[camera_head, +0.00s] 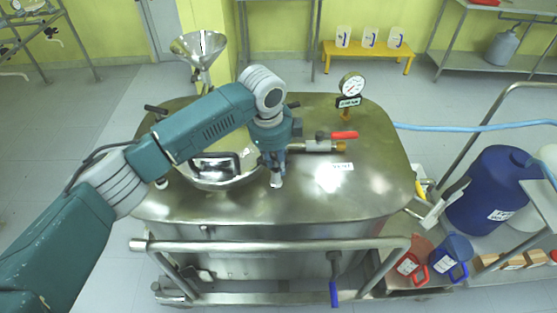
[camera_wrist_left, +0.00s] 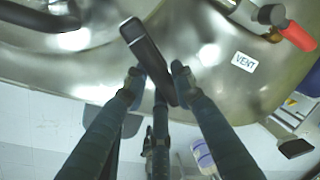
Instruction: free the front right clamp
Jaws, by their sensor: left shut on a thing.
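The front right clamp shows in the left wrist view as a black handle (camera_wrist_left: 148,58) slanting between my fingers. My left gripper (camera_head: 276,178) reaches down to the front right edge of the round manway lid (camera_head: 228,181) on the steel vessel. In the left wrist view, the left gripper's fingers (camera_wrist_left: 156,82) are shut on the black handle, one on each side. In the head view the gripper and wrist largely hide this clamp. Two other clamps with black handles show at the back left (camera_head: 155,109) and back right (camera_head: 293,104). My right gripper is out of view.
A red-handled vent valve (camera_head: 343,135) stands close to the right of my left gripper, with a pressure gauge (camera_head: 351,86) behind it. A steel funnel (camera_head: 199,50) rises behind the lid. A steel rail (camera_head: 270,244) runs along the vessel's front.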

